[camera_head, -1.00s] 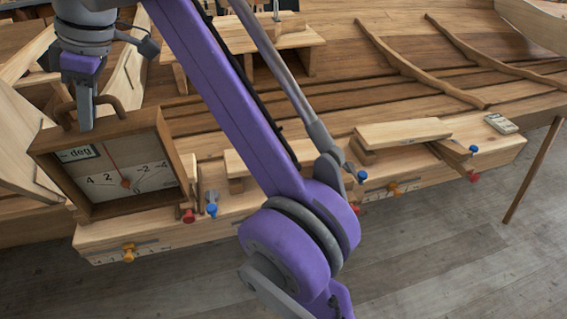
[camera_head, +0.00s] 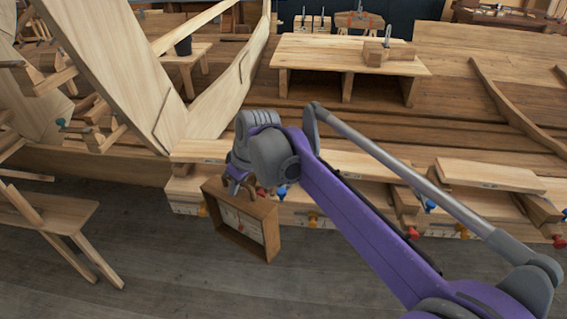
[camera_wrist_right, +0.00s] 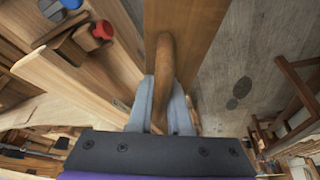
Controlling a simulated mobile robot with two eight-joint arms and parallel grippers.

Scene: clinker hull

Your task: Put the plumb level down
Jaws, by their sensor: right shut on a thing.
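The plumb level (camera_head: 243,222) is a square wooden box with a pale dial face and a curved handle on top. It hangs tilted in front of the long wooden bench edge, over the floor. My right gripper (camera_head: 236,184) is shut on its handle. In the right wrist view the two fingers (camera_wrist_right: 162,105) close around the brown handle (camera_wrist_right: 165,65), with the box's wooden top (camera_wrist_right: 190,30) beyond it. The dial's reading is too small to tell. My left gripper is not in view.
The bench edge (camera_head: 186,186) carries loose planks (camera_head: 488,176) and red, blue and yellow clamp knobs. A low wooden stand (camera_head: 345,55) is behind. A sawhorse bench (camera_head: 60,215) stands at the left. The grey floor (camera_head: 150,285) in front is clear.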

